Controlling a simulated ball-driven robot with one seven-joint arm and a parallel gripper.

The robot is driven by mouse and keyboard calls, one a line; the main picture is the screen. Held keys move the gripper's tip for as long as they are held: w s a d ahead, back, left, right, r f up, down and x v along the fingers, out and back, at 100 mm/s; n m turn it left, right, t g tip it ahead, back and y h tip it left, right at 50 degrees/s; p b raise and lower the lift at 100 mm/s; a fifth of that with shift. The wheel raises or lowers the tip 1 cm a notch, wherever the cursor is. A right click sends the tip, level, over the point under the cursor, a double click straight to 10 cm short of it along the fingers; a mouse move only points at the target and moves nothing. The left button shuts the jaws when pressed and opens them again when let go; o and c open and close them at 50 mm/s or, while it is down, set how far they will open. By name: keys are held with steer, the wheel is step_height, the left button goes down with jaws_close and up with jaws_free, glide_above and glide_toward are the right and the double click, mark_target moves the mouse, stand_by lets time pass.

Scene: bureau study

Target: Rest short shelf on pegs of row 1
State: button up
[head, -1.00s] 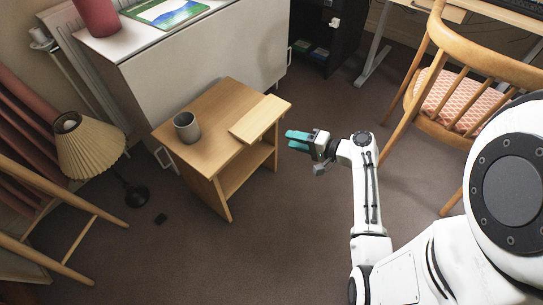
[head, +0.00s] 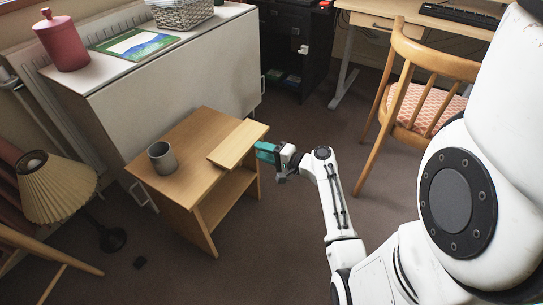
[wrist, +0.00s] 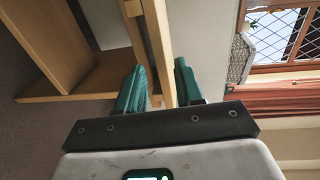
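A short light-wood board (head: 238,143), which looks like the short shelf, lies flat on the right side of a small wooden side table (head: 200,131). My gripper (head: 265,151) is at the board's right end in the head view. In the wrist view, the teal fingers (wrist: 160,88) are apart, with the end of the board (wrist: 163,60) between them. A gap shows beside the right finger; whether the left finger touches wood is unclear. No pegs can be made out.
A grey mug (head: 162,158) stands on the side table, left of the board. A white cabinet (head: 190,75) stands behind it. A dark open shelf unit (head: 290,50) is at the back. A wooden chair (head: 420,85) stands right; a lamp (head: 58,185) stands left.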

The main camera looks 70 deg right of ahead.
mark_target(251, 146)
steer(key=shift+b+x, duration=0.55)
steer(key=shift+x, duration=1.85)
jaws_close()
steer(key=shift+f, duration=0.1)
steer(key=shift+r+p, duration=1.6)
steer(key=shift+r, duration=0.3)
steer(key=shift+s+f, duration=0.1)
